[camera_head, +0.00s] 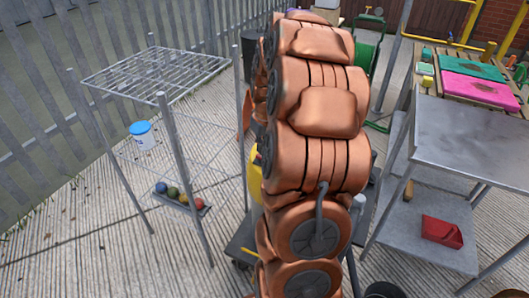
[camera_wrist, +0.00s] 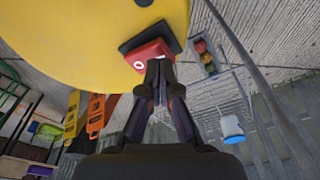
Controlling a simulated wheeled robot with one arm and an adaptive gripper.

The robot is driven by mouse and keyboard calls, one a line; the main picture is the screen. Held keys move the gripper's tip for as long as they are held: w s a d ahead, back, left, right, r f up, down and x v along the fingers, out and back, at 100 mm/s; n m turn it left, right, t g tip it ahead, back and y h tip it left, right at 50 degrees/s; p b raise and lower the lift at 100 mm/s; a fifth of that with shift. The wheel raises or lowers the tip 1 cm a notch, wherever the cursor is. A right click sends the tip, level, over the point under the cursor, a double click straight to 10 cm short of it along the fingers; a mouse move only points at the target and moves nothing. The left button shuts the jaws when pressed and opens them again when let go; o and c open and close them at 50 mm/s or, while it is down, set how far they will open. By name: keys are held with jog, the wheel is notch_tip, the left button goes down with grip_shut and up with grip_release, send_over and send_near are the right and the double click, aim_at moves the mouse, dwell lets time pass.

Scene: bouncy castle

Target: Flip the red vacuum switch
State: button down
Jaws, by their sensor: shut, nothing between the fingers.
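The red vacuum switch (camera_wrist: 150,55) shows at the top of the wrist view. It is a red rocker with a white circle mark, set in a black surround on the rounded yellow vacuum body (camera_wrist: 90,40). My gripper (camera_wrist: 160,68) is shut and empty, with its fingertips at the lower right part of the switch and covering some of it. They look touching or very close; I cannot tell which. I cannot tell which way the rocker is tipped. In the head view only a sliver of the yellow vacuum (camera_head: 255,178) shows behind my copper arm, which hides my gripper and the switch.
A metal wire rack (camera_head: 160,72) stands left, with a blue-lidded white tub (camera_head: 142,137) and a tray of coloured balls (camera_head: 180,199). A steel table (camera_head: 470,135) stands right, with a red scoop (camera_head: 442,232) on its lower shelf. Orange signs (camera_wrist: 98,114) are near the vacuum.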

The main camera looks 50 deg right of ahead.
jog(key=shift+f+b, duration=0.35)
jog(key=shift+f, duration=0.5)
dwell(0.6)
jog(key=shift+r, duration=0.1)
jog(key=shift+r+p, duration=0.8)
jog(key=shift+r, duration=2.65)
